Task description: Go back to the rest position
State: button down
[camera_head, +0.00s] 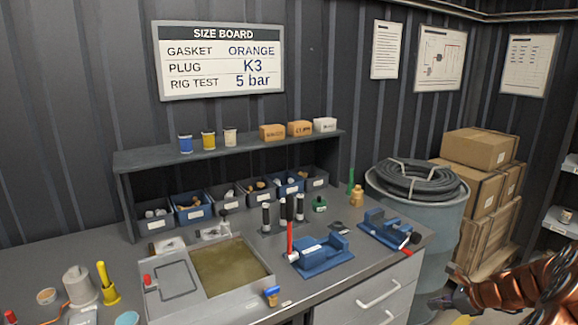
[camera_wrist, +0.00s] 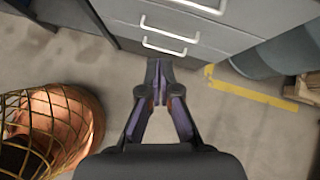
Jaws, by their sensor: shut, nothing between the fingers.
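My gripper shows in the wrist view (camera_wrist: 158,68), pointing at the floor in front of the bench drawers. Its fingertips are together and nothing is between them. In the head view my gripper (camera_head: 436,303) is at the lower right, beside the bench's drawer end and below the bench top. It is apart from the bench and the objects on it. My copper-coloured arm (camera_head: 515,290) reaches in from the right edge.
The bench (camera_head: 330,280) carries two blue vises (camera_head: 320,255), a tray (camera_head: 228,268) and small bins under a shelf (camera_head: 230,150). A drum (camera_head: 425,215) with coiled hose and stacked cartons (camera_head: 478,150) stand right of it. Drawer handles (camera_wrist: 170,29) stick out near my gripper. Bare floor (camera_wrist: 225,135) surrounds it.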

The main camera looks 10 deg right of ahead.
jog(key=s+a+r+n+g, duration=0.2)
jog(key=a+r+n, duration=0.25)
jog(key=a, duration=0.45)
jog(key=s+a+r+n+g+y, duration=0.1)
jog(key=s+a+r+n+g, duration=0.15)
jog(key=a+n, duration=0.45)
jog(key=s+a+r+n+g, duration=0.1)
jog(key=s+a+r+n, duration=0.2)
jog(key=a, duration=0.9)
jog(key=s+a+r+n+g+h, duration=0.1)
jog(key=s+a+r+n, duration=0.15)
jog(key=s, duration=0.35)
jog(key=s+a+r+n+g+h, duration=0.1)
jog(key=s+a+n, duration=0.2)
jog(key=s+a, duration=0.15)
jog(key=s+d+n+g+h, duration=0.1)
jog(key=s+n+h, duration=0.2)
jog(key=s, duration=1.4)
jog(key=n, duration=0.4)
jog(key=shift+d+n+g+h, duration=0.15)
jog(key=shift+n+g+h, duration=0.2)
jog(key=shift+n+h, duration=0.05)
jog(key=shift+r, duration=0.1)
